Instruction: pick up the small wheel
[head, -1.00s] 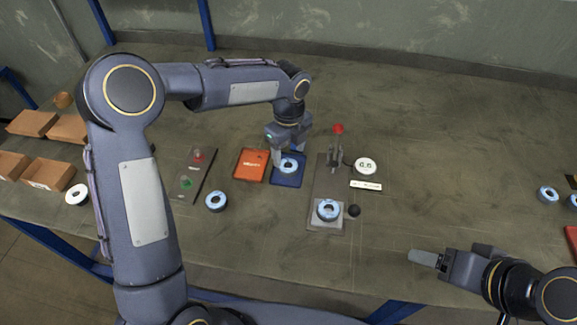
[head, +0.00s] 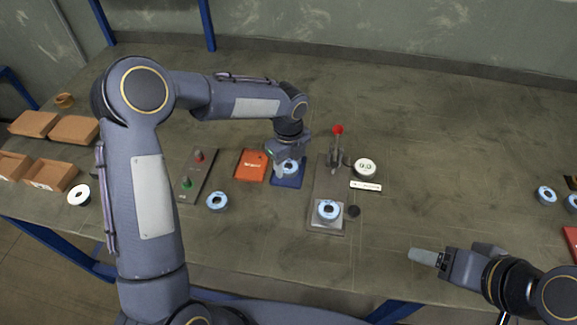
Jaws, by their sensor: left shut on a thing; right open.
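My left gripper (head: 285,170) is shut on a light blue ring-shaped wheel (head: 291,166) at the blue pad (head: 289,183); the fingers partly hide it, and I cannot tell whether it touches the pad. A similar wheel (head: 217,201) lies on the table to the left. Another wheel (head: 328,209) sits on the grey plate of the lever fixture (head: 327,185). Two more wheels (head: 546,195) lie at the far right. A white-faced wheel (head: 78,195) lies at the left. My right gripper (head: 428,257) is open and empty above the table's front.
An orange pad (head: 251,165) lies left of the blue pad. A panel (head: 196,177) has red and green buttons. A round dial (head: 365,168) stands right of the red-knobbed lever (head: 337,129). Brown boxes (head: 52,174) stand at the left. The back right table is clear.

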